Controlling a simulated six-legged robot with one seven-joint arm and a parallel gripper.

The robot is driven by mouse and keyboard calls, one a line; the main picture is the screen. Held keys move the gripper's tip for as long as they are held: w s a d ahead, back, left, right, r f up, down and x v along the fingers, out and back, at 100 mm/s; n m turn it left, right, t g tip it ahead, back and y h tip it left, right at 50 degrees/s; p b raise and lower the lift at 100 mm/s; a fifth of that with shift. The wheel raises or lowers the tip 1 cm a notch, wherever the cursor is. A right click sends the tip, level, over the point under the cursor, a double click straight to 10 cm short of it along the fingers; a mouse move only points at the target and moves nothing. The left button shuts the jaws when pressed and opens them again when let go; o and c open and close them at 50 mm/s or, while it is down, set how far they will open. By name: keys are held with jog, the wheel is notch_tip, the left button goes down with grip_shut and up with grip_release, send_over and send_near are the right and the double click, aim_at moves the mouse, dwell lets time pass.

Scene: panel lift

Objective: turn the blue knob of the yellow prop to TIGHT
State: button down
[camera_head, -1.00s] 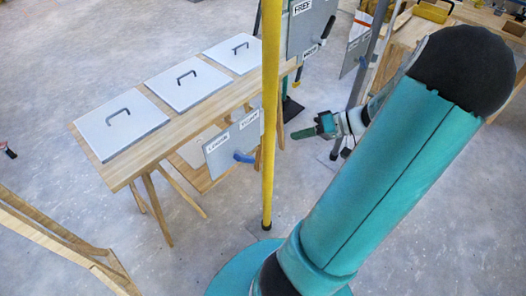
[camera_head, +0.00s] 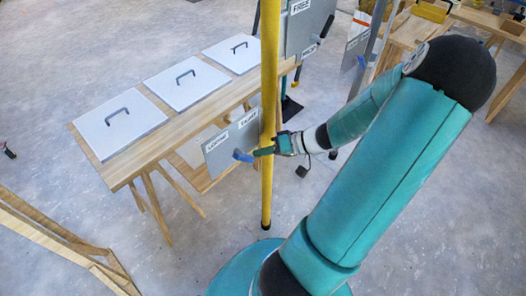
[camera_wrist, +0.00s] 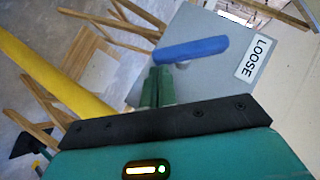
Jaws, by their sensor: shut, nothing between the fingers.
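The yellow prop (camera_head: 268,120) stands upright, with a grey plate (camera_head: 218,152) on its left side labelled LOOSE and TIGHT. The blue knob (camera_head: 242,156) is a lever at the plate's lower edge in the head view. In the wrist view the knob (camera_wrist: 190,50) lies across the plate, its right end towards the LOOSE label (camera_wrist: 256,58). In the wrist view my green fingers (camera_wrist: 157,85) are shut, just below the knob. I cannot tell whether they touch it.
A wooden table with white handled panels (camera_head: 184,82) stands behind at left. A grey plate marked FREE (camera_head: 308,28) hangs behind the pole. A wooden frame (camera_head: 50,235) is at lower left. Clear floor lies around the prop's foot.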

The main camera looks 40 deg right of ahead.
jog(key=shift+f+m+y, duration=0.35)
jog(key=shift+m+y, duration=0.05)
jog(key=shift+y, duration=0.1)
dwell(0.5)
jog(key=a+f+m+t+y, duration=0.4)
jog(key=m+t+y, duration=0.2)
jog(key=m, duration=0.4)
jog(key=shift+a+f+t, duration=0.2)
jog(key=shift+t, duration=0.5)
dwell(0.4)
dwell(0.3)
jog(key=w+f+v, duration=0.2)
jog(key=v, duration=1)
jog(key=shift+s+d, duration=0.3)
jog(key=shift+d, duration=0.35)
